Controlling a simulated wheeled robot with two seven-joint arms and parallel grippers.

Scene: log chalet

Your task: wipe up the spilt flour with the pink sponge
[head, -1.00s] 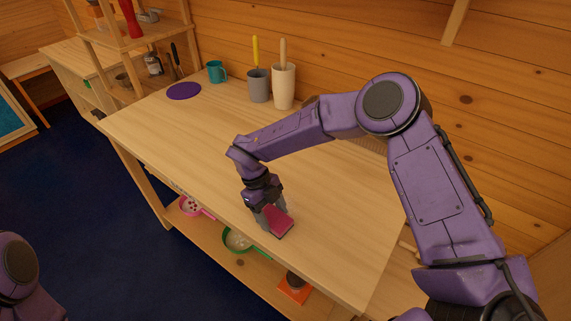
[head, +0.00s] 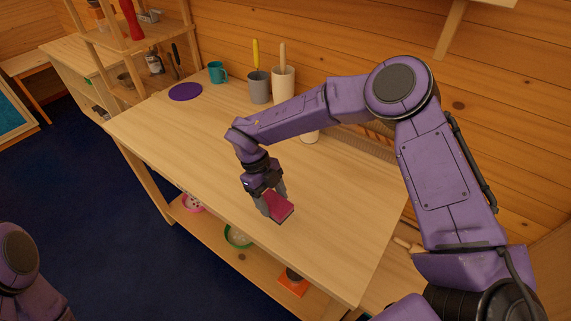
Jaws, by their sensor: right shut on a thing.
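The pink sponge (head: 280,207) is in my right gripper (head: 272,204), whose fingers are shut on it. The sponge is close over the front part of the wooden table (head: 190,148); I cannot tell whether it touches the top. No flour can be made out on the visible tabletop; the right arm hides part of the table behind it. My left gripper is out of view; only part of the left arm shows at the lower left.
A purple disc (head: 185,92), teal mug (head: 217,72), grey cup (head: 259,87) and cream crock (head: 283,84) stand along the back. A pink pan (head: 193,203), green pan (head: 238,236) and orange item (head: 293,283) sit on the lower shelf.

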